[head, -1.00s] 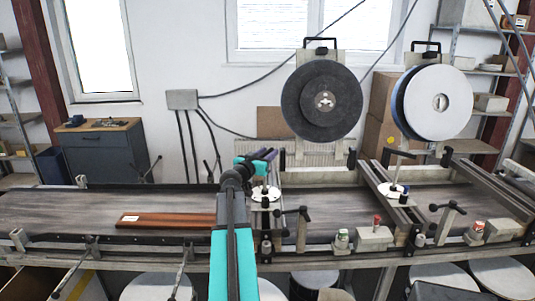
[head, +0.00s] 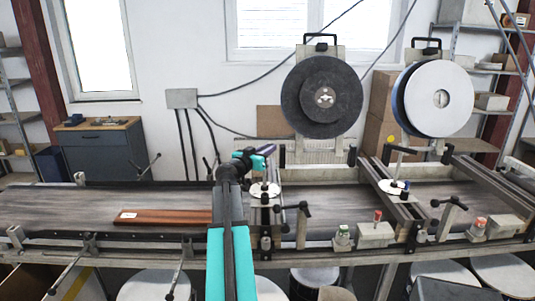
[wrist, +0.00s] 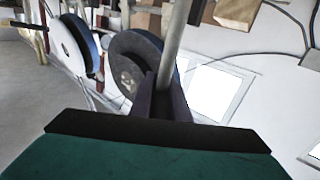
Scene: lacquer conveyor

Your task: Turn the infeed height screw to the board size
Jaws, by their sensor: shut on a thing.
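The infeed height screw stands on the near conveyor frame, with a white round disc (head: 262,190) low on its upright rod. My gripper (head: 268,158) is at the upper part of this screw, above the disc. In the wrist view, a grey metal rod (wrist: 174,45) runs between my dark fingers (wrist: 165,103), which are shut on it. The exact contact is small and partly hidden in the head view. A reddish-brown board (head: 165,216) with a small white label lies flat on the belt, left of the screw.
The grey conveyor belt (head: 60,208) runs across the view. A second screw with a white disc (head: 391,187) stands to the right. A dark round wheel (head: 300,97) and a pale one (head: 441,101) rise behind. Clamp levers (head: 303,210) line the near rail.

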